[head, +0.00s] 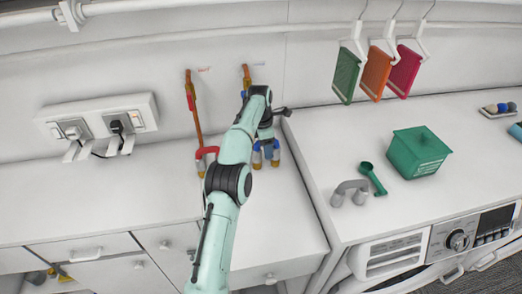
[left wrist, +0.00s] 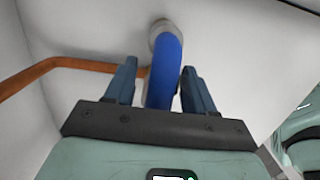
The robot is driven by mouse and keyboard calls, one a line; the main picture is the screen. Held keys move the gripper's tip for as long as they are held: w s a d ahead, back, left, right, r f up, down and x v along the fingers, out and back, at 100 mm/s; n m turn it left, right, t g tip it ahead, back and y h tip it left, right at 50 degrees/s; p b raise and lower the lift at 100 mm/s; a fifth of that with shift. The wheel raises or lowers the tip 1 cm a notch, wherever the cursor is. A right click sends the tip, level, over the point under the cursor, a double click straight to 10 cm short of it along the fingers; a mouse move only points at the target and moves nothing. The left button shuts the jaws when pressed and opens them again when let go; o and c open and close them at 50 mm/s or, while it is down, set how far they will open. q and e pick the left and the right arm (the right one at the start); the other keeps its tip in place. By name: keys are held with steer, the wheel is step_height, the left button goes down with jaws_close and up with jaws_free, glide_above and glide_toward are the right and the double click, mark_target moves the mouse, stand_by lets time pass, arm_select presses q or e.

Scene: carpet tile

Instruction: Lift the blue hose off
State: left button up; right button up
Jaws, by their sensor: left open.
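The blue hose (head: 269,152) shows only partly in the head view, low at the wall behind my left arm, with grey and yellow fittings below it. In the left wrist view the blue hose (left wrist: 165,72) curves up to a grey round end at the top of the picture. My left gripper (left wrist: 158,78) is open, with its two dark fingers on either side of the hose and a gap visible on the right. In the head view my left gripper (head: 268,130) is largely hidden by its own wrist. My right gripper is not in view.
A copper pipe (head: 194,108) with a red hose (head: 207,152) stands left of my arm. Another copper pipe (head: 246,76) runs above the blue hose. A white socket box (head: 97,118) is on the wall. A green box (head: 415,152) and green scoop (head: 373,178) sit on the right counter.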

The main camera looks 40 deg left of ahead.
arm_select(q)
steer(key=shift+f, duration=0.5)
steer(key=shift+w, duration=0.15)
jaws_close()
